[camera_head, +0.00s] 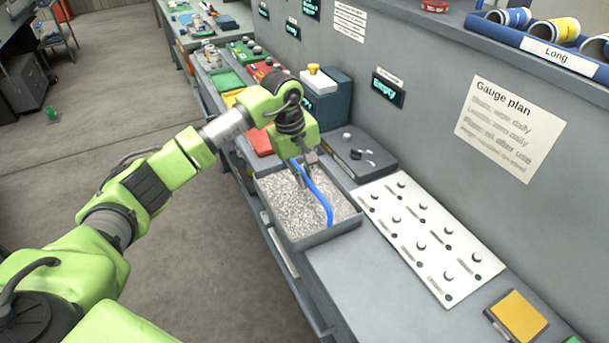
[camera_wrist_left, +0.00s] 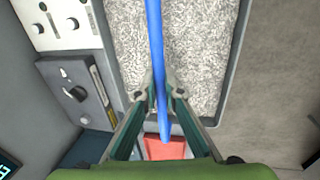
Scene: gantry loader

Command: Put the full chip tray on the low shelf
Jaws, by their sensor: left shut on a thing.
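The chip tray (camera_head: 328,235) is a grey open box heaped with silvery metal chips (camera_head: 285,205). It is at the front edge of the grey bench; I cannot tell whether it rests there or is just lifted. A blue bar handle (camera_head: 322,196) runs over the top of the tray. My left gripper (camera_head: 304,168) is above the tray, shut on the blue handle. In the left wrist view the fingers (camera_wrist_left: 164,98) close around the handle (camera_wrist_left: 155,45), with chips below. My right gripper is out of view. I cannot make out the low shelf clearly.
A white panel with several knobs (camera_head: 425,240) lies right of the tray. A dark grey box (camera_head: 352,155) and a blue bin (camera_head: 333,105) stand behind. A yellow-topped pad (camera_head: 517,316) lies near right. The bench (camera_head: 370,285) is bare in front of the tray. Open floor (camera_head: 200,270) lies left.

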